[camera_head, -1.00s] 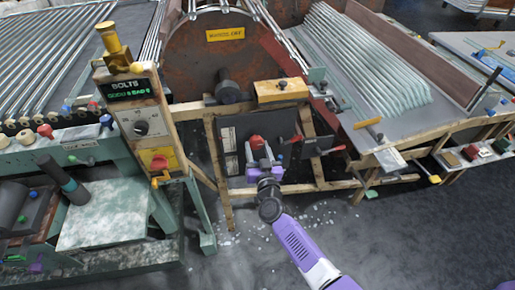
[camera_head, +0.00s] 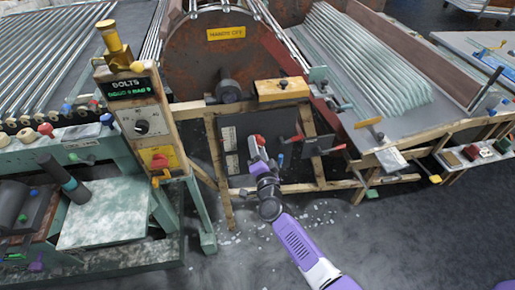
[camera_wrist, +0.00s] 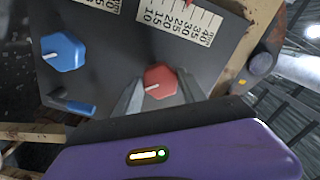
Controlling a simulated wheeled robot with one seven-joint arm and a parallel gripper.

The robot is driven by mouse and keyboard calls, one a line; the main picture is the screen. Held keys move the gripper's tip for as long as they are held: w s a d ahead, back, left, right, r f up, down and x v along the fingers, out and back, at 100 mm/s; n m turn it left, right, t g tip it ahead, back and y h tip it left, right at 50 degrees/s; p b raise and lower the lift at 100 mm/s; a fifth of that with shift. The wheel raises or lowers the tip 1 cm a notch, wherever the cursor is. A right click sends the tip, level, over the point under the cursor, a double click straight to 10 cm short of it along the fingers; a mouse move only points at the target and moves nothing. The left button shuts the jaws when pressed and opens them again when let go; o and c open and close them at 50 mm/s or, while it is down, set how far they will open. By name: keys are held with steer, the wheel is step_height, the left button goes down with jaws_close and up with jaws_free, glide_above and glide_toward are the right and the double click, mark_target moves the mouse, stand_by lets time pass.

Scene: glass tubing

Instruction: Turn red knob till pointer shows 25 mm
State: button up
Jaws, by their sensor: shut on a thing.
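The red knob (camera_wrist: 161,77) is hexagonal with a white mark, on a dark panel (camera_wrist: 110,58). In the wrist view my gripper (camera_wrist: 160,92) has one grey finger on each side of it and is shut on it. The head view also shows the red knob (camera_head: 260,139), above my gripper (camera_head: 260,151). A white scale with printed numbers (camera_wrist: 180,16) lies beyond the knob, cut by the top edge of the wrist view.
A blue knob (camera_wrist: 63,52) with a white mark sits on the same panel, beside a blue-handled lever (camera_wrist: 72,103). A second scale (camera_wrist: 103,4) is partly in view.

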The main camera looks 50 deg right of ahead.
steer(key=shift+m, duration=1)
steer(key=o, duration=1.4)
steer(key=shift+c, duration=0.2)
steer(key=shift+s+a, duration=0.1)
steer(key=shift+s, duration=0.05)
steer(key=v, duration=0.7)
steer(key=shift+s+a+p, duration=0.2)
steer(key=shift+s+p, duration=0.05)
steer(key=shift+p, duration=0.15)
